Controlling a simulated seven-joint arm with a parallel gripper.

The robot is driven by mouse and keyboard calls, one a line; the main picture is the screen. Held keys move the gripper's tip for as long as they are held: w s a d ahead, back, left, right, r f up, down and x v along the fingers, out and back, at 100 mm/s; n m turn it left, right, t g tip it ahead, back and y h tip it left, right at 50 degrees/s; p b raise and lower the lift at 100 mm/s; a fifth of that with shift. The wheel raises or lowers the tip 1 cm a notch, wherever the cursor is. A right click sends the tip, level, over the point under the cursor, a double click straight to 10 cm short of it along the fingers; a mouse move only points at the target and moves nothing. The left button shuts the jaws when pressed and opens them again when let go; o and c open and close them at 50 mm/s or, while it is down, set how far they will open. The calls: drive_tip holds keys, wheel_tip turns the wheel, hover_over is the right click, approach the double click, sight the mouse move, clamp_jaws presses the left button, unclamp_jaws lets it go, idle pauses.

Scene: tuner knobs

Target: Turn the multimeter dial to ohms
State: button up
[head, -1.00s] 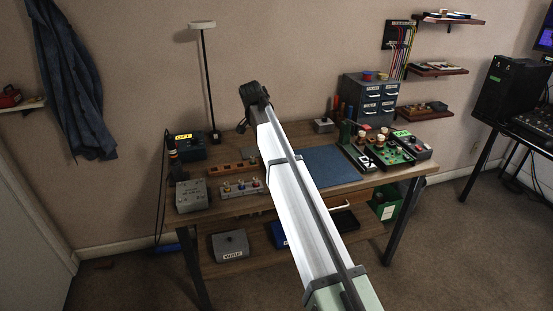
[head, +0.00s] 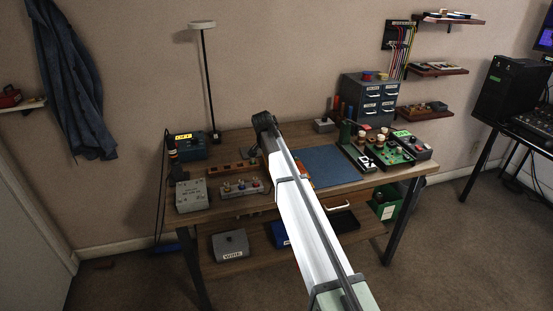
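No multimeter dial shows clearly in the head view. A small orange object (head: 303,170) peeks out at the right of my arm, at the left edge of the blue mat; I cannot tell whether it is the multimeter, as my arm covers most of it. My pale arm rises from the bottom of the picture to a dark joint above the bench.
The blue mat (head: 330,167) is clear. A blue box with a yellow OFF label (head: 188,147) stands at the back left. A grey box (head: 191,196) and a knob panel (head: 240,189) sit at the front left. Green knob boards (head: 388,150) stand at the right.

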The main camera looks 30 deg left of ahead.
drive_tip(key=shift+w+f, duration=0.15)
drive_tip(key=shift+f, duration=0.2)
drive_tip(key=shift+c, duration=0.5)
drive_tip(key=c, duration=0.9)
